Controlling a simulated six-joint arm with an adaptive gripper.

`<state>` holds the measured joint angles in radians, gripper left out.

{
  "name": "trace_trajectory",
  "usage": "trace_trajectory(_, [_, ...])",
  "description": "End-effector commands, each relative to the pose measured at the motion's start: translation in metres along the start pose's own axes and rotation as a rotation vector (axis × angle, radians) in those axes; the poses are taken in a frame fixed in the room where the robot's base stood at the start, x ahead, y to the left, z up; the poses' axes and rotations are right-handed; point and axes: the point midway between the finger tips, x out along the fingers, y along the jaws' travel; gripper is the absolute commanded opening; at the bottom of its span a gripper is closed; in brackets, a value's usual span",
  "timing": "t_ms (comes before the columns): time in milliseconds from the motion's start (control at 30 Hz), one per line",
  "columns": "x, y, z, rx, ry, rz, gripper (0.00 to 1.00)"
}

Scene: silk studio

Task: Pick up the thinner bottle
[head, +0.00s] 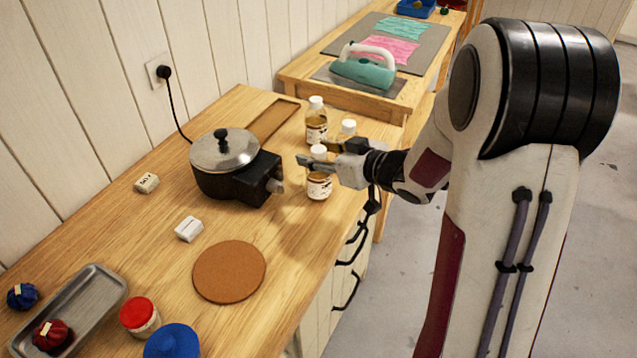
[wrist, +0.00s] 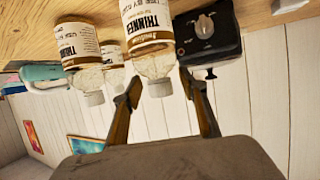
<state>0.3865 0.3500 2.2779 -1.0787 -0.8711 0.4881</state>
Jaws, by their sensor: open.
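Three white-capped bottles with pale labels stand at the right side of the wooden counter. The near bottle (head: 319,187) is between the fingers of my open gripper (head: 318,154), which reaches in from the right at about its neck and cap. In the upside-down wrist view this bottle (wrist: 148,28), labelled THINNER, stands between the two fingers (wrist: 160,82); I cannot tell whether they touch it. The far bottle (head: 316,121) holds yellowish liquid; its label also reads THINNER in the wrist view (wrist: 77,45). The third bottle (head: 348,128) is partly hidden behind my gripper.
A lidded pot on a black burner (head: 238,177) stands left of the bottles. A cork mat (head: 229,271), small white blocks, a red-lidded jar (head: 139,316) and a metal tray (head: 110,287) lie nearer. An iron (head: 363,70) is on the far table.

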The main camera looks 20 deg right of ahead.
Motion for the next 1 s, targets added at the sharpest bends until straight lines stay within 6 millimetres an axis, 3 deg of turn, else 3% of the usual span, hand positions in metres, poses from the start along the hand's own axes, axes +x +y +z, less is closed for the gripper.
trace_trajectory(400, [-0.0002,0.0000,-0.0001,0.000,0.000,0.000,0.43])
trace_trajectory(433, [-0.0002,0.0000,-0.0002,0.000,0.000,0.000,0.40])
trace_trajectory(600, [-0.0002,-0.0001,-0.0002,0.000,0.000,0.000,0.00])
trace_trajectory(1000, [-0.0008,0.0000,-0.0020,-0.001,0.002,0.000,0.00])
